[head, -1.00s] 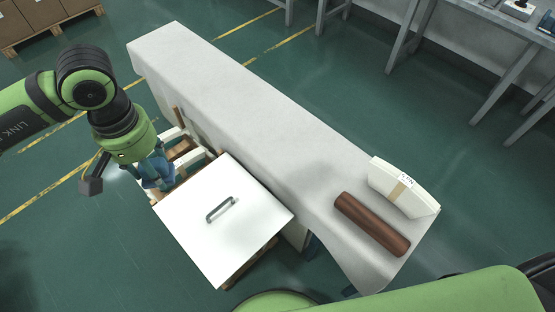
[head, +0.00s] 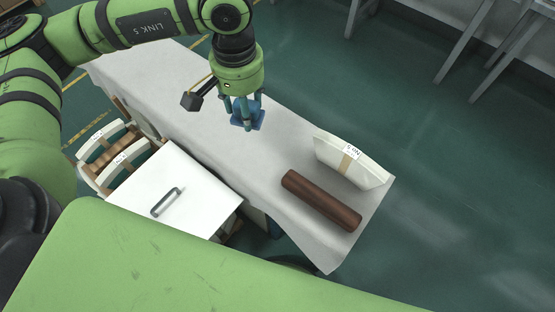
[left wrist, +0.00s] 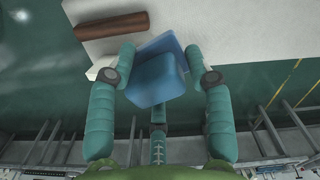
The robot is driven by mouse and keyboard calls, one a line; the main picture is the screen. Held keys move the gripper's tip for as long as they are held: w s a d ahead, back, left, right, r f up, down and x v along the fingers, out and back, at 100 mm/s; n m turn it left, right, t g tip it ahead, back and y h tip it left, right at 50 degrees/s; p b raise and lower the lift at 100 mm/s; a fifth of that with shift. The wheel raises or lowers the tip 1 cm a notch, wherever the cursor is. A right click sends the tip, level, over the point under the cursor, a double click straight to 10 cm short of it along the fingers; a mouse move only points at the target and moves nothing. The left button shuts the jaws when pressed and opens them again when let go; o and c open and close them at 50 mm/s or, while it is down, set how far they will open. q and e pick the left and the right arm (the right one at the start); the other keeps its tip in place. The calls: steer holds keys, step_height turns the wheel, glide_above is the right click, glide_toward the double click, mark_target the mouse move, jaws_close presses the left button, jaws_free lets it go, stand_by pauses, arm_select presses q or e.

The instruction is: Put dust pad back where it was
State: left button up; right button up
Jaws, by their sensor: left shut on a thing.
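The dust pad (left wrist: 157,80) is a blue block between the fingers of my left gripper (left wrist: 162,75) in the left wrist view. A blue part also shows behind it, and I cannot tell whether it is the same piece. In the head view my left gripper (head: 242,115) is shut on the dust pad (head: 250,121), pointing down above the middle of the grey-white table (head: 220,140). How high it is above the cloth is hard to tell. My right gripper is not in view.
A brown roller (head: 320,200) and a white paper stack (head: 350,160) with a tan band lie at the table's right end. The table between is clear.

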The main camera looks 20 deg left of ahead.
arm_select(q)
step_height(320, 180, down, 20)
steer(key=w+d+b, duration=0.1)
steer(key=w+b, duration=0.1)
steer(key=b, duration=1.7)
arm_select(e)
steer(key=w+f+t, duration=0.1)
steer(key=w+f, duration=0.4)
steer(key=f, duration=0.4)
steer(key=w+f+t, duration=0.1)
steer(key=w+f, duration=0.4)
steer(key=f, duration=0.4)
arm_select(q)
step_height(320, 180, down, 3)
steer(key=w+d+n, duration=0.2)
steer(key=w+n, duration=0.1)
steer(key=n, duration=0.3)
steer(key=n+p, duration=0.3)
steer(key=n, duration=0.9)
glide_above(253, 158)
step_height(253, 158, down, 11)
steer(key=shift+s+d+r, duration=0.1)
steer(key=shift+d+r, duration=0.05)
step_height(253, 158, down, 3)
steer(key=shift+f, duration=0.55)
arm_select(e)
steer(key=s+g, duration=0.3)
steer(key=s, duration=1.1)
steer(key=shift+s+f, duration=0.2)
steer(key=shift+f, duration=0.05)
